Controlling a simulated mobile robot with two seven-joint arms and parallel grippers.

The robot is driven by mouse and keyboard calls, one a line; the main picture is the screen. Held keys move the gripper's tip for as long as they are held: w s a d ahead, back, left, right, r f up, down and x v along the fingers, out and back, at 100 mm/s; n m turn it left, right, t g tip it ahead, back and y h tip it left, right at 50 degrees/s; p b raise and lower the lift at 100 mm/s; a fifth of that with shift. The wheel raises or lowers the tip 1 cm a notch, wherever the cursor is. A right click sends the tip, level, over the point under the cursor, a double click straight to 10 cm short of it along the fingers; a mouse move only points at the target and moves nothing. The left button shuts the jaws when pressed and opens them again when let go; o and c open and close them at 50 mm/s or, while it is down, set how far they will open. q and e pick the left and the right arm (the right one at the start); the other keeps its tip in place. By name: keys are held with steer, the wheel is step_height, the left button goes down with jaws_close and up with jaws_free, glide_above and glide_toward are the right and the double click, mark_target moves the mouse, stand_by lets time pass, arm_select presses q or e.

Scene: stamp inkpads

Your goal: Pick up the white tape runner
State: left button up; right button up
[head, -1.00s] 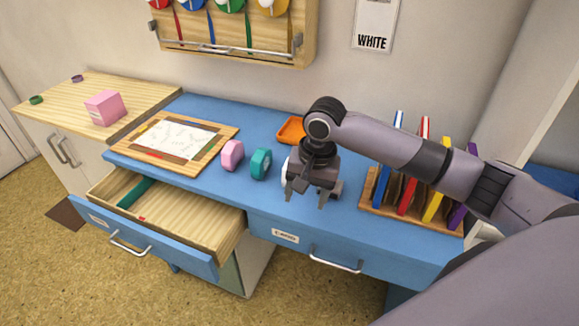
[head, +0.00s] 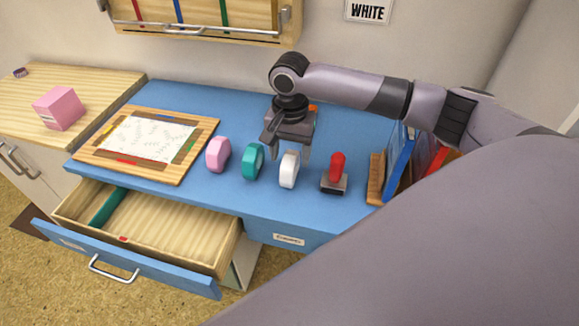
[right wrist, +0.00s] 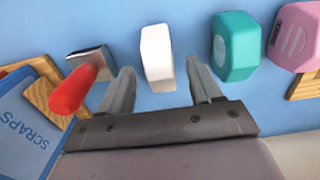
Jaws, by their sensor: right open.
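The white tape runner (head: 289,169) stands upright on the blue desk, between a teal tape runner (head: 253,161) and a red-handled stamp (head: 335,173). My right gripper (head: 287,150) is open and empty, just behind and above the white one in the head view. In the right wrist view the white tape runner (right wrist: 157,56) sits beyond the two fingertips (right wrist: 162,74), roughly centred between them. I cannot tell whether a finger touches it. My left gripper is not in view.
A pink tape runner (head: 218,154) stands left of the teal one. The wooden organiser (head: 375,179) with upright folders is at the right. A wooden board with paper (head: 115,165) lies at the left. The drawer (head: 170,245) is open at the front.

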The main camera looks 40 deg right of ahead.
mark_target(290, 156)
steer(key=shift+f, duration=0.7)
steer(key=c, duration=1.1)
steer(key=shift+r+p, duration=0.9)
steer(key=shift+r, duration=9.15)
steer(key=shift+o, duration=0.9)
